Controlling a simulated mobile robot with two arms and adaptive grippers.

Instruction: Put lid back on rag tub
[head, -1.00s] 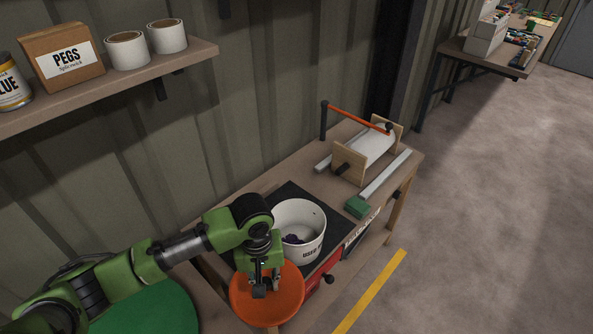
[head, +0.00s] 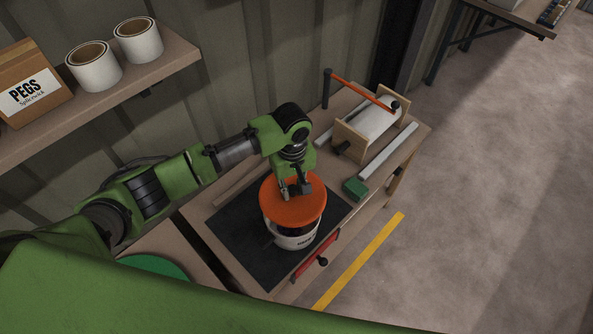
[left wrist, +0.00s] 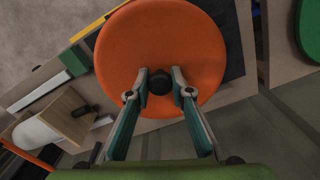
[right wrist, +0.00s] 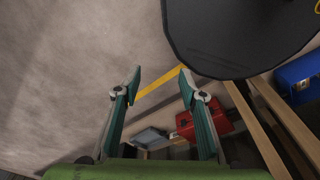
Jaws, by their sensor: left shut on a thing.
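The round orange lid (head: 293,207) is over the white rag tub (head: 292,239) on the black mat of the workbench. It covers most of the tub's opening. I cannot tell whether the lid touches the rim or hovers just above it. My left gripper (head: 295,190) is shut on the lid from above, at its middle. In the left wrist view the fingers (left wrist: 161,82) are beside the dark knob (left wrist: 188,80) on the orange lid (left wrist: 155,35). The tub's inside is hidden. My right gripper (right wrist: 161,85) is open and empty, away from the bench.
The black mat (head: 245,235) has bare room left of the tub. A green block (head: 355,188) and a wooden roller stand (head: 370,130) with an orange bar are to the right. A wall shelf (head: 110,95) with tubs and a pegs box is at upper left.

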